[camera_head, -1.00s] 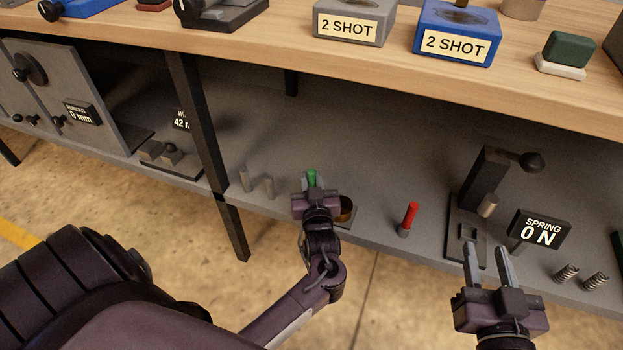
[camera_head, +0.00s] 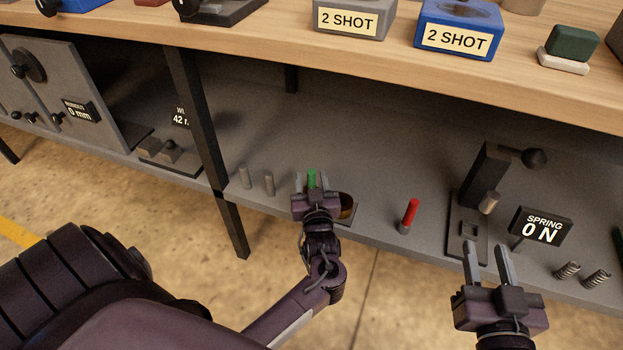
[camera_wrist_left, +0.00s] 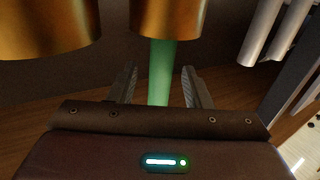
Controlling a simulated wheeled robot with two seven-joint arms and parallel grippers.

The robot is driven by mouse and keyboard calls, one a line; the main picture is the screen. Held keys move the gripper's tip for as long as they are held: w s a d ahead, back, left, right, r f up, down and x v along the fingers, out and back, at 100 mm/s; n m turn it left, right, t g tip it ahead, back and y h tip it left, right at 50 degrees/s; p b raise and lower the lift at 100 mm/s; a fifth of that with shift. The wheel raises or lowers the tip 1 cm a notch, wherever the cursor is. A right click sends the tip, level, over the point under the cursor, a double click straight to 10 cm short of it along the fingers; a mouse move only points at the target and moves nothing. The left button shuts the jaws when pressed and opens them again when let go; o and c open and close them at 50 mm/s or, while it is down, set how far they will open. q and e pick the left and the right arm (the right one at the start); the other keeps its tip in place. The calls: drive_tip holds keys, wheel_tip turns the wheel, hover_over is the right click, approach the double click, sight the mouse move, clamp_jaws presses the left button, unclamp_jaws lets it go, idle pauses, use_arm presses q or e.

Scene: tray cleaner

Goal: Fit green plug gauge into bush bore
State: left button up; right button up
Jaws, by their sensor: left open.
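The green plug gauge (camera_head: 311,178) stands on the grey shelf, its lower part hidden by my left gripper (camera_head: 312,181). In the left wrist view the green shaft (camera_wrist_left: 161,70) shows between the two spread fingers (camera_wrist_left: 159,72), with a gap on each side. A brass-coloured cylinder (camera_wrist_left: 168,15) adjoins the shaft's far end there. The bush (camera_head: 347,205), orange-brown with a dark opening, sits on a plate just right of my left gripper, partly hidden by it. My right gripper (camera_head: 487,258) is open and empty in front of the spring tester.
A red plug gauge (camera_head: 410,213) stands right of the bush. Grey pins (camera_head: 257,180) stand to the left. The spring tester (camera_head: 480,200) and its display (camera_head: 541,226) are at right. The wooden bench top (camera_head: 290,45) overhangs the shelf. Shelf behind the gauges is clear.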

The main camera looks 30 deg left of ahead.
use_arm(q)
drive_tip(key=p+v, duration=0.1)
drive_tip(key=v, duration=0.6)
drive_tip(key=shift+d, duration=0.15)
